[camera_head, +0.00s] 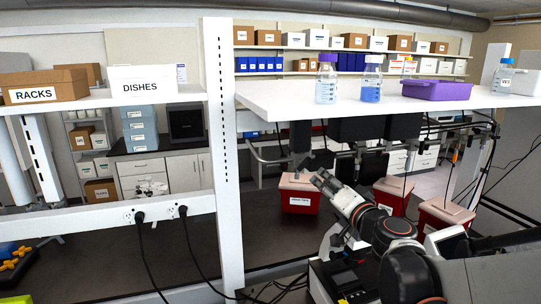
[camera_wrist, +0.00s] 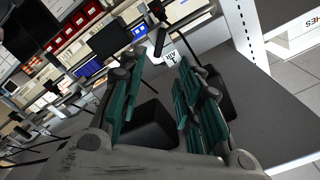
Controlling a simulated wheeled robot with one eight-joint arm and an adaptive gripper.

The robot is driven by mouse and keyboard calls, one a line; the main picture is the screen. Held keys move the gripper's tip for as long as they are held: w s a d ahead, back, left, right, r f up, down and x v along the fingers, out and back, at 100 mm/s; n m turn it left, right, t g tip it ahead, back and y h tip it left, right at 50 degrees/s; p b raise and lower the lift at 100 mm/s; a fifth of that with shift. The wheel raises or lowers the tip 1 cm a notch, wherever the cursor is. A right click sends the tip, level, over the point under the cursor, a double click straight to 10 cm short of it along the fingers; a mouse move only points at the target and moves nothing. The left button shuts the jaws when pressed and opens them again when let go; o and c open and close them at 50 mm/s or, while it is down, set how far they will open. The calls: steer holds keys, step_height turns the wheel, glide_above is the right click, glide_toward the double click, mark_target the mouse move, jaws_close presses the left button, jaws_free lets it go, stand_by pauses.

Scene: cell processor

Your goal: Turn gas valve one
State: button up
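My gripper (camera_wrist: 157,75) shows in the wrist view with its two teal-padded fingers spread apart and nothing clearly held between them. Past the fingertips is a small white label (camera_wrist: 171,57) with dark print too small to read for certain. I cannot clearly make out gas valve one in either view. In the head view, my arm (camera_head: 405,262) reaches from the lower right toward the area under the white shelf.
The white shelf (camera_head: 300,112) overhangs the bench, bearing bottles (camera_head: 327,80) and a purple tray (camera_head: 436,90). Red bins (camera_head: 299,195) stand below it. A white post (camera_head: 225,150) rises to the left. Black cables (camera_head: 187,240) hang from an outlet rail. Dark bench surface (camera_head: 95,260) lies open at left.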

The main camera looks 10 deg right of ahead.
mark_target(305, 166)
steer(key=w+a, duration=0.1)
steer(key=w, duration=0.3)
steer(key=w+a+p, duration=0.1)
steer(key=w, duration=0.4)
steer(key=w+p, duration=0.1)
steer(key=w, duration=0.3)
steer(key=shift+w+a, duration=0.3)
steer(key=shift+a, duration=0.1)
jaws_close()
